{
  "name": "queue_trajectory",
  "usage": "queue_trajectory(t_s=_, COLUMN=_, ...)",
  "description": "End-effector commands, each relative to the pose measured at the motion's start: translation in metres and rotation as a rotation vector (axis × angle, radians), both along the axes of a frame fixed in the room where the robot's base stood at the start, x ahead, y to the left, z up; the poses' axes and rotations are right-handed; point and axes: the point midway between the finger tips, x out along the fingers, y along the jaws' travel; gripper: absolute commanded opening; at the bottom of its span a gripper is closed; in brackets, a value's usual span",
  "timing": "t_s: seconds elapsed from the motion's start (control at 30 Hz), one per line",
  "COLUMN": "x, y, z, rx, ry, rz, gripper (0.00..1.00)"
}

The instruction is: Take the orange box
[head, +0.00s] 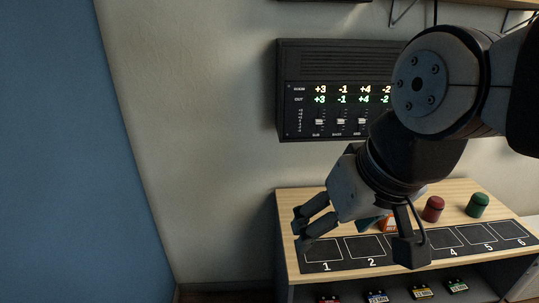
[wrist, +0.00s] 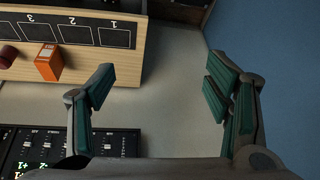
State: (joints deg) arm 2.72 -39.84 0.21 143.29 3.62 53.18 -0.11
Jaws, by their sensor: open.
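The orange box (head: 387,225) is on the wooden shelf top (head: 455,192), mostly hidden behind my arm in the head view. In the wrist view, which looks upside down, the orange box (wrist: 48,63) shows whole at the left, near the numbered squares. My gripper (head: 304,231) is open and empty above the left end of the shelf top in the head view. In the wrist view my gripper (wrist: 160,78) has its fingers wide apart over bare wall, with the box outside them to the left.
A maroon canister (head: 433,209) and a green canister (head: 477,205) stand behind the numbered black strip (head: 320,249). A dark mixer panel (head: 340,60) hangs on the wall above. Small labelled items (head: 377,297) sit on the lower shelf. A blue panel (head: 60,150) is at left.

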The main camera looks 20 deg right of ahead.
Motion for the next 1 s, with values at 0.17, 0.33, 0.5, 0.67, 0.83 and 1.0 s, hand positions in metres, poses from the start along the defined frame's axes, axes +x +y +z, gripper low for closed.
queue_trajectory(t_s=0.17, x=0.009, y=0.003, z=-0.014, rx=0.072, ry=0.064, rz=-0.065, gripper=0.72)
queue_trajectory(t_s=0.33, x=0.02, y=0.007, z=-0.032, rx=0.175, ry=0.144, rz=-0.155, gripper=0.72)
queue_trajectory(t_s=0.5, x=0.04, y=0.012, z=-0.055, rx=0.335, ry=0.245, rz=-0.288, gripper=0.72)
queue_trajectory(t_s=0.67, x=0.076, y=0.013, z=-0.082, rx=0.584, ry=0.362, rz=-0.488, gripper=0.72)
queue_trajectory(t_s=0.83, x=0.126, y=-0.002, z=-0.106, rx=0.9, ry=0.443, rz=-0.721, gripper=0.72)
queue_trajectory(t_s=1.0, x=0.18, y=-0.042, z=-0.128, rx=1.236, ry=0.459, rz=-0.953, gripper=0.72)
